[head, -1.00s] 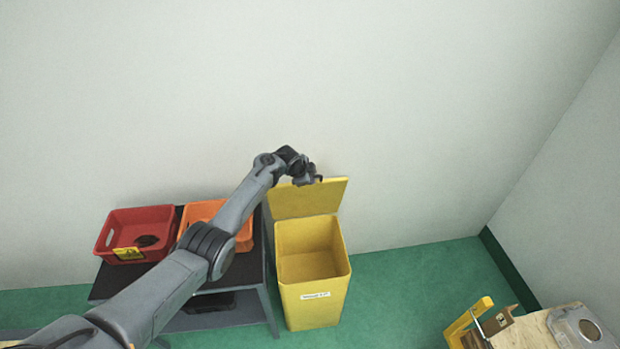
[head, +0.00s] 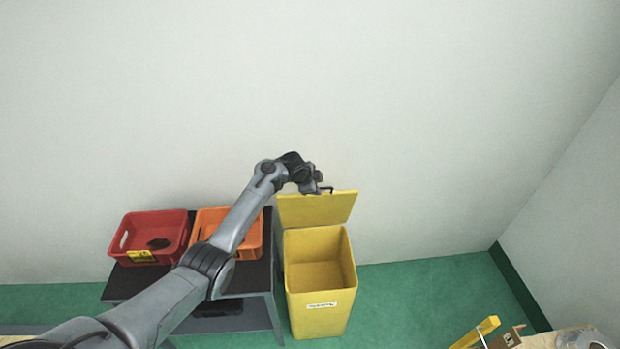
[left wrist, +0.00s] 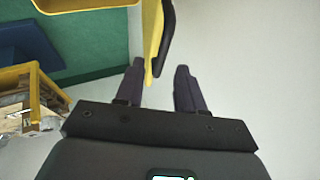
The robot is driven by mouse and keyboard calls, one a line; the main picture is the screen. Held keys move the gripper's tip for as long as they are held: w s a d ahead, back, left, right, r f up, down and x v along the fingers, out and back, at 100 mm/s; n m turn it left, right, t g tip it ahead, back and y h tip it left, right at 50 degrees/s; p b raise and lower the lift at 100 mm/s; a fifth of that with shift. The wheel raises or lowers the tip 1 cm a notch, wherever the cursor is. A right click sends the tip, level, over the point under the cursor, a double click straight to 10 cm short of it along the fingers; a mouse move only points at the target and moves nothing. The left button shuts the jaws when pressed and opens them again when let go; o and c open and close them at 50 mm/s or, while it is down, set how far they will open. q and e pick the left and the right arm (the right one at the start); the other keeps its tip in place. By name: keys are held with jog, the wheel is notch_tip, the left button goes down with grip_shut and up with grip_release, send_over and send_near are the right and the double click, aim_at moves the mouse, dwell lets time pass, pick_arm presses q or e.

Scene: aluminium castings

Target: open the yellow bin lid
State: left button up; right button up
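The yellow bin (head: 322,312) stands on the floor right of a dark table, its mouth open and its inside looking empty. Its yellow lid (head: 318,208) is raised, standing up behind the mouth near the wall. My left gripper (head: 324,189) is at the lid's top edge. In the left wrist view, the two fingers of my left gripper (left wrist: 160,70) are spread apart. The lid (left wrist: 151,35) shows edge-on there with a dark strip along it, its end reaching near the gap between the fingertips. I cannot tell whether they touch. My right gripper is not in view.
A yellow-framed item (head: 476,333) is at the lower right. Green floor right of the bin is clear.

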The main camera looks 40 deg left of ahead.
pick_arm(q)
jog(key=p+v, duration=0.1)
jog(key=v, duration=0.4)
jog(key=shift+s+r, duration=0.15)
jog(key=shift+r, duration=0.1)
jog(key=shift+f, duration=0.1)
